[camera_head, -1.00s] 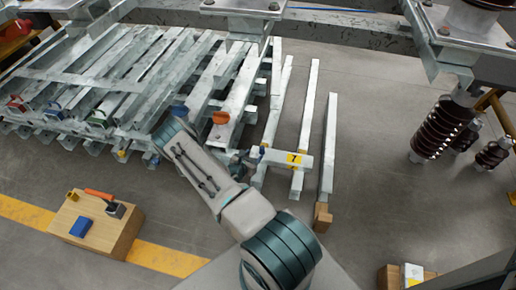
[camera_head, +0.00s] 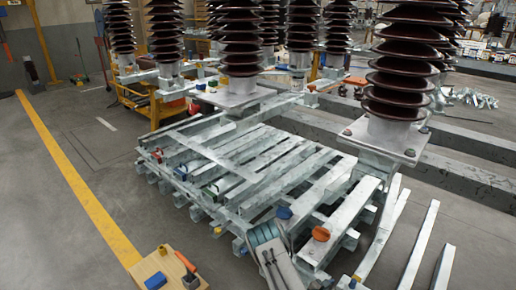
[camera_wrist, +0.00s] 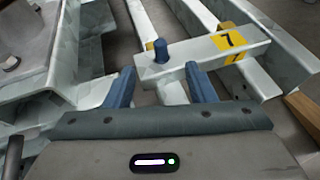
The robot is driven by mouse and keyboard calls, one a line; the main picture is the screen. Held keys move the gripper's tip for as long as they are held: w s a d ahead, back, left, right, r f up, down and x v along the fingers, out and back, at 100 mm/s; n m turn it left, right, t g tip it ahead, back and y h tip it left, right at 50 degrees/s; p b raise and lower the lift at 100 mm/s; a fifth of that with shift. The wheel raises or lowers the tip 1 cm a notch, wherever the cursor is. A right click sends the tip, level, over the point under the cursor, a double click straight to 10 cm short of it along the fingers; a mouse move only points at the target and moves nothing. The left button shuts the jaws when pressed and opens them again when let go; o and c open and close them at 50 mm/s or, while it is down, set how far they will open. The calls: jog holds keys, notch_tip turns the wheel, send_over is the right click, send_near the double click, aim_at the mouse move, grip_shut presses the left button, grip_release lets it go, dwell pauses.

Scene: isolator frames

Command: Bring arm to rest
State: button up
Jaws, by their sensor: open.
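My gripper (camera_wrist: 159,68) shows in the wrist view with its two blue fingers spread apart and nothing between them. Just beyond the fingertips is the end of a grey metal bar (camera_wrist: 195,62) with a yellow label marked 7 and a blue peg (camera_wrist: 161,50) standing on it. The bar looks apart from the fingers, though the gap is hard to judge. In the head view my arm (camera_head: 272,258) shows only in part at the bottom edge, beside the steel frames; my gripper cannot be made out clearly there.
Slatted galvanized frames (camera_head: 262,165) lie on the floor with coloured clips on them. Brown ribbed insulators (camera_head: 398,75) stand on steel supports behind. A wooden box (camera_head: 165,268) with tools is at the lower left. Loose bars (camera_head: 421,245) lie at the right. Floor is clear at the left.

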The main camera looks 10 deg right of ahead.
jog(key=s+a+r+m+g+y+p, duration=0.15)
jog(key=r+m+p, duration=0.3)
jog(key=r, duration=0.95)
jog(key=s+a+r+m+g+p, duration=0.1)
jog(key=r+m+g+p, duration=0.3)
jog(key=r, duration=1)
jog(key=s+a+r+m+g+p, duration=0.15)
jog(key=r+m+p, duration=0.4)
jog(key=r, duration=0.85)
jog(key=s+a+r+m+t+y+p, duration=0.1)
jog(key=s+a+r+m+y+p, duration=0.2)
jog(key=r, duration=0.9)
jog(key=s+a+r+m+t+y+p, duration=0.1)
jog(key=s+a+r+m+y+p, duration=0.2)
jog(key=s+a+r+p, duration=0.4)
jog(key=s+a+r+m+t+y+p, duration=0.2)
jog(key=s+a+r+y+p, duration=0.3)
jog(key=r, duration=1.1)
jog(key=s+a+m, duration=0.1)
jog(key=s+a, duration=0.1)
jog(key=a, duration=0.2)
jog(key=shift+s+r, duration=0.15)
jog(key=shift+r, duration=0.2)
